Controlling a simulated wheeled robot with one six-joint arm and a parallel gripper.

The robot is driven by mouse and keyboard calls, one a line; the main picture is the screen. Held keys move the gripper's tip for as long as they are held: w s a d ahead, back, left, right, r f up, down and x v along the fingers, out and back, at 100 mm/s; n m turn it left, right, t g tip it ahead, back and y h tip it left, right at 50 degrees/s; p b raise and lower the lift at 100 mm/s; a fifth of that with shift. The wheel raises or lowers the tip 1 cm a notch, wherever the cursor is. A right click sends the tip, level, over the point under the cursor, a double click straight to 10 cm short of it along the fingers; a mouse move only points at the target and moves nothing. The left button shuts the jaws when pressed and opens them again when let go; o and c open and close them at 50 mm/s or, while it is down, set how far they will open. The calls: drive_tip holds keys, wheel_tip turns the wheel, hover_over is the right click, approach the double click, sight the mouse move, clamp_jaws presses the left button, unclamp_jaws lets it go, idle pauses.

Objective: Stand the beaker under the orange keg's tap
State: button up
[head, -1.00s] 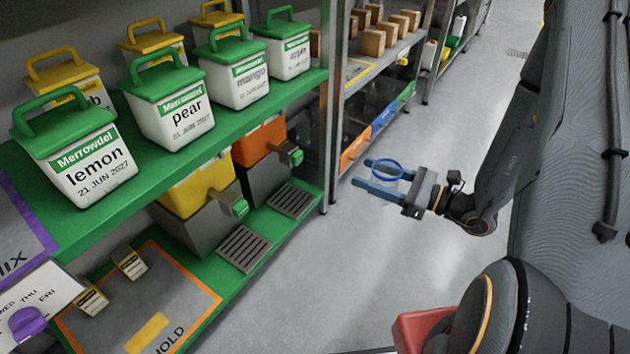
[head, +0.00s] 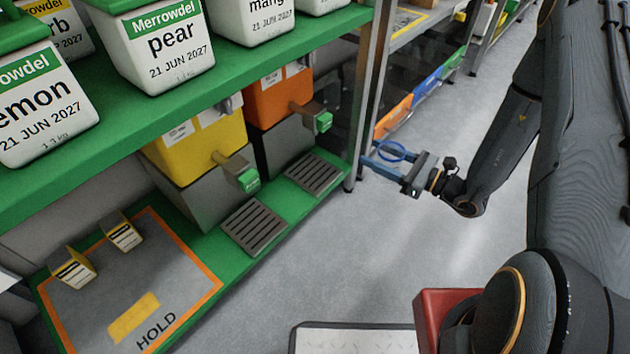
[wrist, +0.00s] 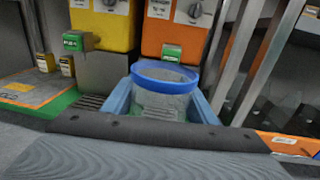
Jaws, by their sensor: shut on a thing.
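The orange keg (head: 277,100) stands on the lower green shelf on a grey stand. Its tap (head: 322,121) has a green handle and points out over a slotted drip tray (head: 314,172). My gripper (head: 382,158) is out in front of the shelf, to the right of that tray. It is shut on the beaker, a clear cup whose blue rim (head: 391,151) shows between the fingers. In the wrist view the beaker (wrist: 164,92) stands upright between the blue fingers, with the orange keg (wrist: 175,38) and its green tap handle (wrist: 171,52) behind it.
A yellow keg (head: 197,148) with its own tap and drip tray (head: 254,226) stands to the left. A metal shelf post (head: 363,95) rises close to my gripper. Tubs fill the upper shelf.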

drive_tip(key=w+a+f+b, duration=0.2)
drive_tip(key=f+b, duration=0.1)
drive_tip(key=f, duration=0.3)
drive_tip(key=w+a+f+b, duration=0.2)
drive_tip(key=f+b, duration=0.1)
drive_tip(key=f, duration=0.3)
drive_tip(key=w+d+f+b+x, duration=0.1)
drive_tip(key=b+x, duration=0.7)
drive_tip(key=x, duration=1.2)
drive_tip(key=shift+g, duration=0.3)
wheel_tip(320, 180, down, 5)
drive_tip(key=b, duration=0.3)
drive_tip(key=shift+w+r, duration=0.15)
drive_tip(key=shift+w, duration=0.05)
drive_tip(key=shift+w+a+f+b, duration=0.1)
drive_tip(key=shift+a+f+b, duration=0.05)
drive_tip(key=shift+f+b, duration=0.35)
drive_tip(key=o, duration=1.2)
drive_tip(key=shift+c, duration=0.2)
